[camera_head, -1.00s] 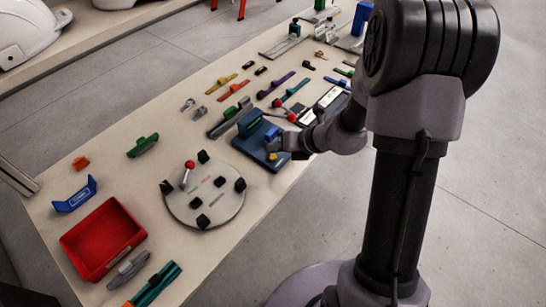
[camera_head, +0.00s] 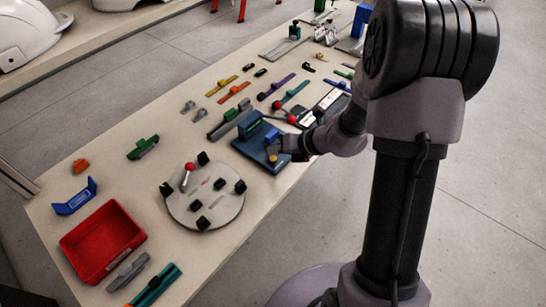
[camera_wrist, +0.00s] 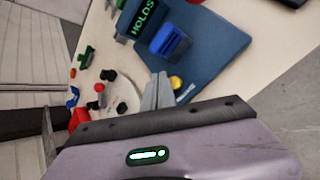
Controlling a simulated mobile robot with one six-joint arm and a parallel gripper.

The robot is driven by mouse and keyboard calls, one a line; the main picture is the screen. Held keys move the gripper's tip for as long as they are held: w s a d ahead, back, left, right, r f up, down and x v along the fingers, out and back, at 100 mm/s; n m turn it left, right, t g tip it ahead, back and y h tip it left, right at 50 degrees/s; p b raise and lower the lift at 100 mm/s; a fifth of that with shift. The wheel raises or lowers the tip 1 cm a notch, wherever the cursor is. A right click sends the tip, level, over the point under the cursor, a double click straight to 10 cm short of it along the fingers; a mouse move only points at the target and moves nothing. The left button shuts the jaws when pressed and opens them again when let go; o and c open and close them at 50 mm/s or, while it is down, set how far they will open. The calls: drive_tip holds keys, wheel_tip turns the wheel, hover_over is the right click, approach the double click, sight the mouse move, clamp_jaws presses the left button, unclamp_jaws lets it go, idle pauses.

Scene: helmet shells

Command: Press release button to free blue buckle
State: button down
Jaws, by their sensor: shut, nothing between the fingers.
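A dark blue fixture plate (camera_head: 252,153) lies on the table and also fills the upper middle of the wrist view (camera_wrist: 215,55). An upright block on it carries a green-lit sign (camera_wrist: 143,18) reading "HOLDS". The blue buckle (camera_wrist: 170,42) sits on the plate beside the sign; it shows small in the head view (camera_head: 271,136). A round yellow button (camera_wrist: 177,82) is on the plate near the buckle. My gripper (camera_wrist: 158,92) is shut and empty, its fingertips beside the button in the wrist view. Whether they touch the plate or button I cannot tell.
A round grey disc with black knobs and a red-tipped lever (camera_head: 205,198) lies left of the fixture. A red tray (camera_head: 103,240), a green clip (camera_head: 142,148) and a blue bracket (camera_head: 76,196) lie farther left. Several coloured straps lie behind the fixture.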

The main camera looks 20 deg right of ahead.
sight(276, 160)
idle(0.8)
drive_tip(key=shift+f+b, duration=0.35)
drive_tip(key=shift+f, duration=0.05)
drive_tip(key=shift+f+b, duration=0.4)
drive_tip(key=shift+f, duration=0.1)
idle(0.4)
drive_tip(key=shift+r, duration=0.1)
drive_tip(key=shift+r+p, duration=0.85)
drive_tip(key=shift+p, duration=0.05)
wheel_tip(276, 160, up, 5)
drive_tip(key=p, duration=0.5)
